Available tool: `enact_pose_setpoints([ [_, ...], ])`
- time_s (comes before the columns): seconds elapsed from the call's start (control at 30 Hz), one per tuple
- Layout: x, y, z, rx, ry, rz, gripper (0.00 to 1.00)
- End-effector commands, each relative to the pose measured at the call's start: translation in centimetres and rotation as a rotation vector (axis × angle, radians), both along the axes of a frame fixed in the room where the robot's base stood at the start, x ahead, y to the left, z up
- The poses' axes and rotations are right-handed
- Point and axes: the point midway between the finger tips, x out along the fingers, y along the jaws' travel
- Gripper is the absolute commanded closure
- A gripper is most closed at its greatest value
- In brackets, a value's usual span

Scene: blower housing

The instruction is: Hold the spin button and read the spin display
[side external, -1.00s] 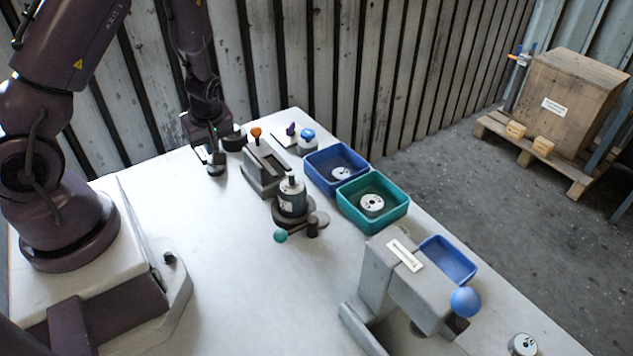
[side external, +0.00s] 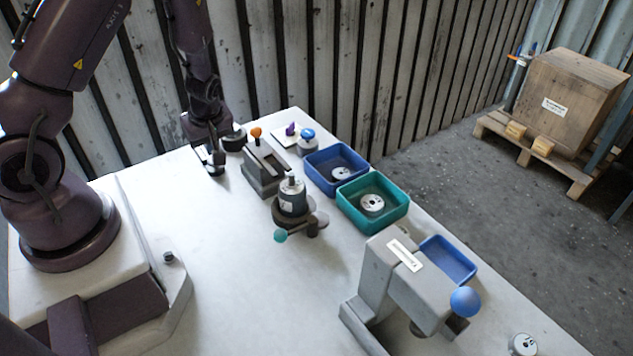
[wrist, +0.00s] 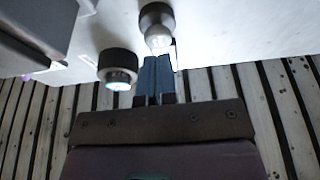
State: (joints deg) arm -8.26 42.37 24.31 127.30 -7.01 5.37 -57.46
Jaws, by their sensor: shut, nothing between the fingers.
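My gripper (side external: 213,168) is at the far left end of the white bench in the side view, low over the bench top. Its fingers are shut and empty. In the wrist view the shut fingertips (wrist: 157,59) are just below a pale dome on a dark round base (wrist: 157,28), which looks like the button; I cannot tell whether they touch it. Left of the fingers is a black round unit with a lit pale-blue face (wrist: 119,72), possibly the display; no reading is legible. A dark round unit (side external: 234,138) shows beside my gripper in the side view.
Right of my gripper stand a grey slotted block (side external: 265,172), a grey cylinder on a dark fixture (side external: 292,198), a blue bin (side external: 350,153) and a teal bin (side external: 398,218). A grey press with a blue ball (side external: 465,301) is in front. The left-front bench is clear.

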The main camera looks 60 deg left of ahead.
Motion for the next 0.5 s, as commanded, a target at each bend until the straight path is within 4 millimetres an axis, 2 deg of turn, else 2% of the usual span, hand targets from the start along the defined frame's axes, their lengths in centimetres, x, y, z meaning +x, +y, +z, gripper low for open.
enact_pose_setpoints([
  [0.5,0.0,0.0,-1.8,0.0,0.001,0.0,1.0],
])
